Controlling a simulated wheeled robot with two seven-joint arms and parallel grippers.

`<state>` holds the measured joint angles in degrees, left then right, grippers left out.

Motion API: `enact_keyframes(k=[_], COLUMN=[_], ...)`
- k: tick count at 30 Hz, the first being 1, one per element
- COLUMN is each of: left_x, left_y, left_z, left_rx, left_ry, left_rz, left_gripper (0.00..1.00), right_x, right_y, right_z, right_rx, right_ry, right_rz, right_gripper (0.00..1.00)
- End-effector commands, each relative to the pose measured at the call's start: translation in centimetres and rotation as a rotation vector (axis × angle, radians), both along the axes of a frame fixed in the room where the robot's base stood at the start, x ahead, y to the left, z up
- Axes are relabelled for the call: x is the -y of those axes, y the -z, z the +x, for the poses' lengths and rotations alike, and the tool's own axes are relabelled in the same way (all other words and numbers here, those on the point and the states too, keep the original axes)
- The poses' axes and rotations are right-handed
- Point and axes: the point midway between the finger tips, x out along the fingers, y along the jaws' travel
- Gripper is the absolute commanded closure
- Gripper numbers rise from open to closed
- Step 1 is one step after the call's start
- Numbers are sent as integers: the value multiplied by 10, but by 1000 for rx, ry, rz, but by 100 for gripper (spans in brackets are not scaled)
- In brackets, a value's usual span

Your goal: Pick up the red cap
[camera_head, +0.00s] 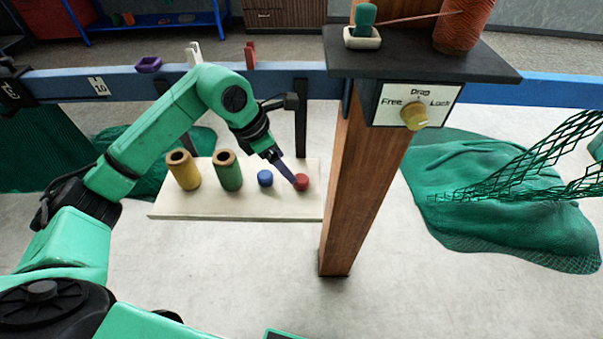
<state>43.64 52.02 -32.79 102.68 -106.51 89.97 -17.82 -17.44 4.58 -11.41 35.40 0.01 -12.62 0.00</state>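The red cap (302,183) sits near the right end of a pale board, close to the wooden post. My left gripper (293,181) reaches down from the upper left, and its fingertips are at the left side of the cap. They overlap or touch it in this view; I cannot tell whether they grip it. The finger gap is not visible from this angle. My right gripper is not in view.
The pale board (240,209) also holds a blue cap (265,178), a green cylinder (228,171) and a yellow cylinder (184,170). A wooden post (358,200) stands just right of the board. A blue rail (120,84) runs behind. Green netting (500,210) lies at right.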

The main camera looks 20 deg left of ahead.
Motion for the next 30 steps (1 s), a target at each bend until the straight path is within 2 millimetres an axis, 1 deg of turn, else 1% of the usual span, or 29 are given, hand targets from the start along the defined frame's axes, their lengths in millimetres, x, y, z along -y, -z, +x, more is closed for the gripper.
enact_keyframes(k=[1, 3, 5, 8, 11, 12, 15, 20, 21, 23, 24, 26, 27, 28, 30], left_x=[5, 8, 10, 17, 25, 27, 30, 29, 29, 29, 29, 29, 29, 29, 29], left_y=[7, 19, 25, 35, 52, 61, 73, 76, 76, 76, 76, 76, 76, 76, 75], left_z=[1, 5, 7, 10, 14, 17, 20, 20, 20, 20, 20, 20, 20, 20, 20], left_rx=[-5, -4, -2, -4, -6, -3, -1, 1, 1, 1, 1, 1, 1, 1, 2], left_ry=[3, 1, 1, 2, 2, 1, 1, 2, 2, 1, 1, 1, 1, 1, 1], left_rz=[-2, -2, -3, -2, -3, -5, -2, 0, 0, -1, -1, -1, -1, -1, -1], left_gripper=[13, 13, 13, 13, 13, 13, 13, 13, 17, 40, 55, 78, 94, 100, 100], right_x=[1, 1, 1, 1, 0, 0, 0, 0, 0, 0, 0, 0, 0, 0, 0], right_y=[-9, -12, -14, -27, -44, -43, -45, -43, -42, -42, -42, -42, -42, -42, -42], right_z=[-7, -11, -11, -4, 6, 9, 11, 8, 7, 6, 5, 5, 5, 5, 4], right_rx=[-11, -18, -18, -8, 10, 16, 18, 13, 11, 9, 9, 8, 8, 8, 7], right_ry=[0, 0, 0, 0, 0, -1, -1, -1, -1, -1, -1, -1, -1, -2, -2], right_rz=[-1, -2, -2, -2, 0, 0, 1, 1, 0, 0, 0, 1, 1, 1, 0], right_gripper=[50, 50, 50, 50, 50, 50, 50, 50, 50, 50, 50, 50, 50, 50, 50])
